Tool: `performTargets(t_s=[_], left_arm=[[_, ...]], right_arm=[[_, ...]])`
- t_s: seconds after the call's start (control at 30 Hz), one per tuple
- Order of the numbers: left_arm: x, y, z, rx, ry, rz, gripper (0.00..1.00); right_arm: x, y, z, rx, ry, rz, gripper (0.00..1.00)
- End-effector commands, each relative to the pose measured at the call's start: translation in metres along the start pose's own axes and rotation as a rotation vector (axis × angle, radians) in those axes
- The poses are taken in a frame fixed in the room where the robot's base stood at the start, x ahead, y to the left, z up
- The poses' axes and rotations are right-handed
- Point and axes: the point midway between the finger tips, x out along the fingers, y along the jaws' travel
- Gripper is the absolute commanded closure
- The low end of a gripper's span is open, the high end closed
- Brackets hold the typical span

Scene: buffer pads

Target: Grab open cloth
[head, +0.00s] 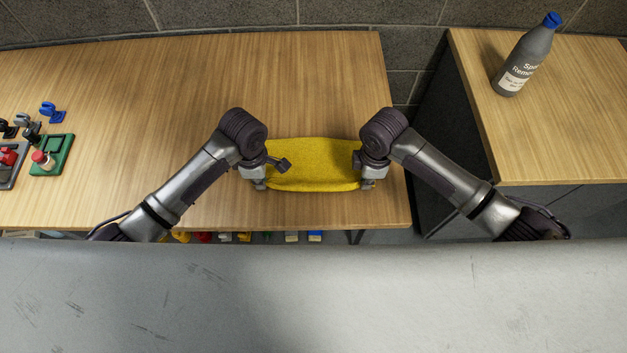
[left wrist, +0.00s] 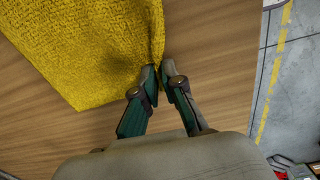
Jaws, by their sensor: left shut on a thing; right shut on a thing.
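A yellow cloth (head: 312,165) lies spread out on the wooden table near its front edge, in the middle of the head view. My left gripper (head: 262,184) is at the cloth's left edge. In the left wrist view, the left gripper's fingers (left wrist: 160,78) are shut on a pinched edge of the yellow cloth (left wrist: 90,45). My right gripper (head: 366,184) is at the cloth's right edge and shut on it. Its fingertips are partly hidden by the wrist in the head view.
The wooden table (head: 180,80) is bare behind the cloth. A green block with a red-capped part (head: 52,155) and small blue and black parts stand at far left. A grey bottle with a blue cap (head: 525,57) stands on a separate cabinet at right, beyond a gap.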

Motion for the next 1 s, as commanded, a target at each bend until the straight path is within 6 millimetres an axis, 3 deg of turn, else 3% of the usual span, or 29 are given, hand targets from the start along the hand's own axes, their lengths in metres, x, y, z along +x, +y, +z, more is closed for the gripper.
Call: performTargets(t_s=[0.47,1.0], left_arm=[[0.003,-0.004,-0.002,0.0,0.006,-0.012,1.0],[-0.041,-0.001,-0.001,0.0,0.003,-0.004,1.0]], right_arm=[[0.003,-0.004,0.002,0.0,-0.006,-0.012,1.0],[-0.041,-0.002,0.001,0.0,-0.003,-0.005,1.0]])
